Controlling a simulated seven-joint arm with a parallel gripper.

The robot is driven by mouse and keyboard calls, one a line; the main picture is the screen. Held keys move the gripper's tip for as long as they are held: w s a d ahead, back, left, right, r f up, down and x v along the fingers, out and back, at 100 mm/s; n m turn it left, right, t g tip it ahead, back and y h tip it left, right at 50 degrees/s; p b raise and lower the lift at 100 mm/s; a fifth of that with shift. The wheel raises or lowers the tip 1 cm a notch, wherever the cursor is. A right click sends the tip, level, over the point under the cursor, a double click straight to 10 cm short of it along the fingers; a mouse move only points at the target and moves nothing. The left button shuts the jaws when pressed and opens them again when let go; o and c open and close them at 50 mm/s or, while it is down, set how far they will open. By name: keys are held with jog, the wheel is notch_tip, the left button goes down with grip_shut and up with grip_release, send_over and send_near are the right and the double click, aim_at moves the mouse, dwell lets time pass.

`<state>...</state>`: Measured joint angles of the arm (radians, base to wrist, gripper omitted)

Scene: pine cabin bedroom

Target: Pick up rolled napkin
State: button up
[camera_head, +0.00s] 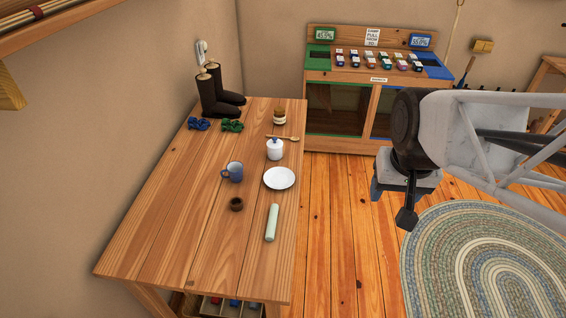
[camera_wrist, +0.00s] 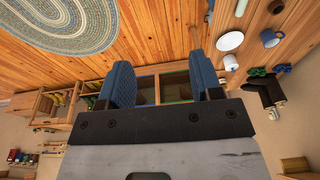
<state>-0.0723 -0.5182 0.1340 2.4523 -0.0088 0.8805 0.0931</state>
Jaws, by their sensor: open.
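The rolled napkin (camera_head: 272,222) is a pale green cylinder lying on the wooden table (camera_head: 165,230), near its right edge and in front of the white plate. In the wrist view its end shows at the top edge (camera_wrist: 241,8). My gripper (camera_head: 391,205) is right of the table, out over the floor side and well apart from the napkin. In the wrist view its two blue-padded fingers (camera_wrist: 163,80) are spread apart with nothing between them.
Beside the napkin are a small brown ring or bowl (camera_head: 236,204), a blue mug (camera_head: 233,172) and a white plate (camera_head: 279,178). Farther back stand a lidded white pot (camera_head: 275,149), a wooden spoon (camera_head: 284,138), a jar (camera_head: 280,117) and dark boots (camera_head: 218,96). The table's front is clear.

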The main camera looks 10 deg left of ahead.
jog(key=w+a+f, duration=0.5)
jog(key=w+a, duration=0.1)
jog(key=w, duration=0.2)
jog(key=g, duration=0.2)
send_over(273, 214)
jog(key=f, duration=1.3)
jog(key=d+f, duration=0.1)
jog(key=f, duration=0.6)
jog(key=shift+f, duration=0.35)
jog(key=shift+a+f, duration=0.4)
jog(key=shift+f, duration=0.05)
jog(key=shift+f, duration=1.25)
jog(key=shift+f, duration=0.1)
jog(key=shift+a+f, duration=0.1)
jog(key=shift+f, duration=2.4)
